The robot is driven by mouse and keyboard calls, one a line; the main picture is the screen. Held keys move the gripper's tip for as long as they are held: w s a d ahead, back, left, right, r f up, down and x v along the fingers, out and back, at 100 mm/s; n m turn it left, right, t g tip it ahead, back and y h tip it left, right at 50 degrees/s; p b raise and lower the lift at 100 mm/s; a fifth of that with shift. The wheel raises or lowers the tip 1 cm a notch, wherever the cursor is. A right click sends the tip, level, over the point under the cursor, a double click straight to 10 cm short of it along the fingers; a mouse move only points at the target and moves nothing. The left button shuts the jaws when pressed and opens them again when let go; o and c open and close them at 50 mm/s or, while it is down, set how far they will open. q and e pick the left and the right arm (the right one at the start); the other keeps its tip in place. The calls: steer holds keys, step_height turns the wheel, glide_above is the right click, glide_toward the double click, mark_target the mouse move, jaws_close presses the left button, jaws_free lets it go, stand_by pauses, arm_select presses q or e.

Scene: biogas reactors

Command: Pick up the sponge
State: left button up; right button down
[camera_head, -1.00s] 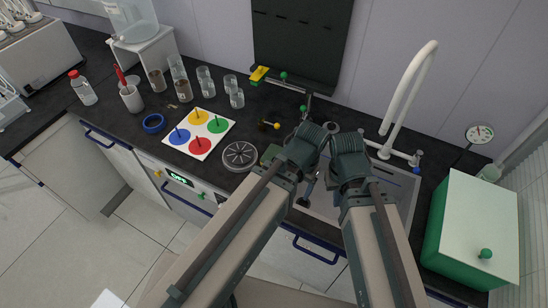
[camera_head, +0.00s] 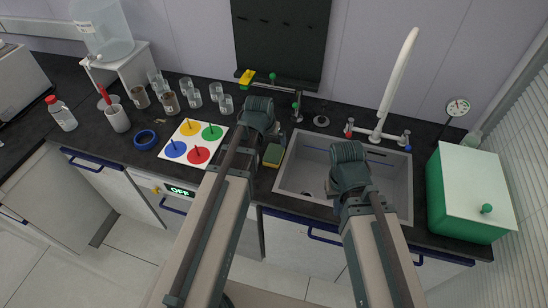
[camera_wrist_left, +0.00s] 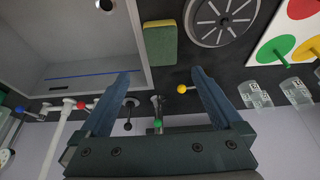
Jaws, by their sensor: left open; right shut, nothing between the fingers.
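The green-and-yellow sponge (camera_head: 273,155) lies on the dark counter, left of the sink. In the left wrist view the sponge (camera_wrist_left: 160,45) lies flat beyond the fingertips, close to the sink's edge. My left gripper (camera_wrist_left: 160,80) is open and empty, with a clear gap between its fingers and the sponge. In the head view my left gripper (camera_head: 258,118) is just above and left of the sponge, its fingers largely hidden. My right gripper (camera_head: 350,165) is over the sink, shut and empty, its fingertips hard to make out.
The sink (camera_head: 300,170) has a white tap (camera_head: 398,85) behind it. A round slotted disc (camera_wrist_left: 222,18) lies beside the sponge. A board with coloured discs (camera_head: 193,143) and several beakers stand left. A green box (camera_head: 470,200) stands right.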

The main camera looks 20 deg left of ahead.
arm_select(q)
steer(key=b, duration=0.7)
glide_above(274, 154)
steer(key=s, duration=0.2)
step_height(274, 154, down, 7)
steer(key=shift+f, duration=0.1)
steer(key=b+x, duration=0.4)
steer(key=x, duration=0.1)
steer(key=shift+a+f, duration=0.15)
steer(key=shift+f, duration=0.05)
steer(key=shift+r, duration=0.1)
steer(key=shift+f+b, duration=0.25)
steer(key=shift+b, duration=0.1)
steer(key=c, duration=1.2)
